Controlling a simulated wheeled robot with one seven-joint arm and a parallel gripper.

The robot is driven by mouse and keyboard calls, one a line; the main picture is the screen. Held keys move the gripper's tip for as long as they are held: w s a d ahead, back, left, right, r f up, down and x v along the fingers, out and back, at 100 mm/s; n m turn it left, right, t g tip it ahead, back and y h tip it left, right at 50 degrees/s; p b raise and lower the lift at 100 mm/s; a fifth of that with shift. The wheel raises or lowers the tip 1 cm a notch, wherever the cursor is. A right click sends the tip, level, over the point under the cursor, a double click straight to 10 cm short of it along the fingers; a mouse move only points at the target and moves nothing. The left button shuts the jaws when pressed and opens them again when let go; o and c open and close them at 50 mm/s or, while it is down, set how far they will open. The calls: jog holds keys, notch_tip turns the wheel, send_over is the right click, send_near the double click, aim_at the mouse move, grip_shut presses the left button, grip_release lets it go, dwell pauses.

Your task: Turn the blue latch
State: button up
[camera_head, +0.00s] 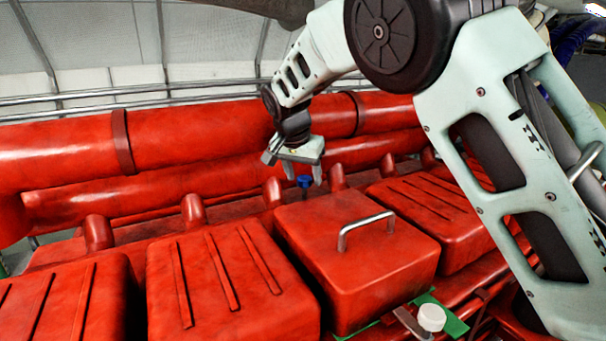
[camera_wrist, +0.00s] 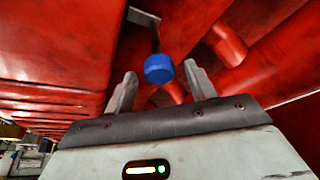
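The blue latch (camera_head: 304,181) is a small blue knob behind the red cover with a metal handle. In the wrist view, the blue latch (camera_wrist: 158,69) shows a short cylindrical knob on a dark stem joined to a grey bracket (camera_wrist: 144,17). My gripper (camera_head: 302,178) is above and around the latch in the head view. In the wrist view, my gripper (camera_wrist: 161,85) is open, with one finger on each side of the knob and visible gaps between. I cannot tell how deep the knob sits between the fingertips.
The red cover (camera_head: 345,270) with a metal handle (camera_head: 366,228) stands just in front of the latch. Large red pipes (camera_head: 200,135) run behind it. A white knob (camera_head: 431,317) on a bracket is at the front. Other red covers (camera_head: 232,285) flank the handled one.

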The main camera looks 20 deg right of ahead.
jog(key=shift+r, duration=0.1)
jog(key=b+v, duration=0.5)
jog(key=v, duration=1.2)
jog(key=shift+s, duration=0.15)
